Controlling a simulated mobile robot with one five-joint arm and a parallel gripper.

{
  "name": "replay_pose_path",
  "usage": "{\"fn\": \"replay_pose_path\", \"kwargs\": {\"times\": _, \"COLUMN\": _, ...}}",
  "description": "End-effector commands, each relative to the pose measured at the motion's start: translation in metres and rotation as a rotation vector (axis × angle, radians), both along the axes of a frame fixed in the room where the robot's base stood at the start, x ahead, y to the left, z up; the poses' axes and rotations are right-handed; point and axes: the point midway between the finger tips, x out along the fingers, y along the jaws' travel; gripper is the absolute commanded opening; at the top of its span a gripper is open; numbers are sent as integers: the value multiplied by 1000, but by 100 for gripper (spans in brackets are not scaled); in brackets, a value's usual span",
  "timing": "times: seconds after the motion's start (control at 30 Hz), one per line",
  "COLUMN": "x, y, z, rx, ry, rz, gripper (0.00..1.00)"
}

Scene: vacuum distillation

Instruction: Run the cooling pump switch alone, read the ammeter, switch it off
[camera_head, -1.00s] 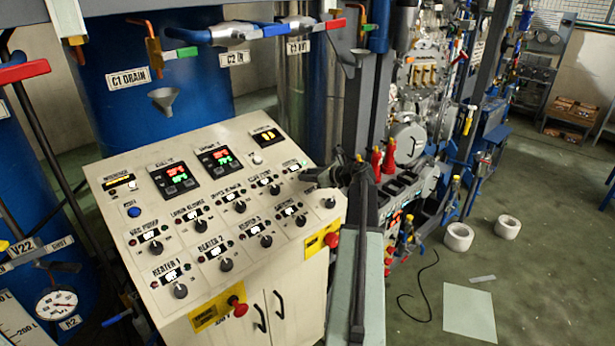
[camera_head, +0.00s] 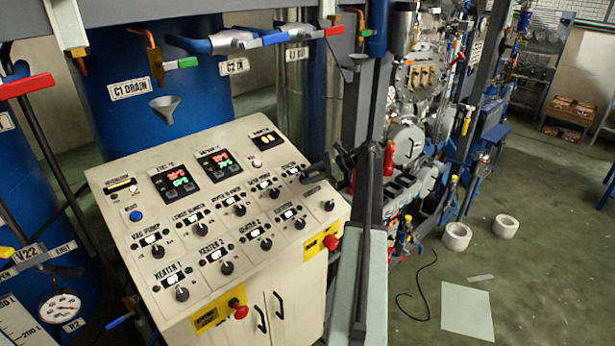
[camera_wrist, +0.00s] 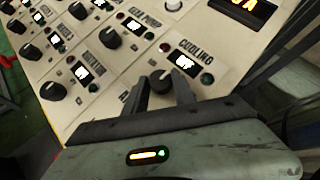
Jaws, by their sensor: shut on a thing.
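The cooling pump switch (camera_wrist: 161,82) is a dark round knob under the label "COOLING" on the cream control panel (camera_head: 140,285). My gripper (camera_wrist: 160,86) is shut on this knob, with one dark finger on either side of it. A small lit white display (camera_wrist: 186,64) sits above the knob, its text too blurred to read surely. A red lamp (camera_wrist: 165,47) and a dark green lamp (camera_wrist: 207,77) flank it. The ammeter (camera_head: 268,140) shows orange digits at the panel's top right; in the wrist view it is cut off, with an "A" visible.
Several other knobs with small displays fill the panel, including the one for heater 1 (camera_head: 182,294). Red emergency buttons (camera_head: 240,312) sit on yellow plates at the front. A grey column stands right of the panel. The floor (camera_head: 560,270) farther right is mostly clear.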

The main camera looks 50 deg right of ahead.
Motion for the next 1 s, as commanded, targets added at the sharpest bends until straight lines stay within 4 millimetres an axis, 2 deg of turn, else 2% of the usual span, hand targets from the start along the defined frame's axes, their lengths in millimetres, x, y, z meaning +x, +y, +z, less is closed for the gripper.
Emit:
{"fn": "replay_pose_path", "kwargs": {"times": 0.63, "x": 2, "y": -1, "z": 1, "rx": -19, "ry": -4, "rz": 47, "gripper": 0}}
{"fn": "replay_pose_path", "kwargs": {"times": 0.67, "x": 2, "y": -1, "z": 1, "rx": -19, "ry": -4, "rz": 47, "gripper": 34}}
{"fn": "replay_pose_path", "kwargs": {"times": 0.73, "x": 2, "y": -1, "z": 1, "rx": -19, "ry": -3, "rz": 46, "gripper": 53}}
{"fn": "replay_pose_path", "kwargs": {"times": 1.0, "x": 0, "y": -1, "z": 0, "rx": -19, "ry": -1, "rz": 46, "gripper": 53}}
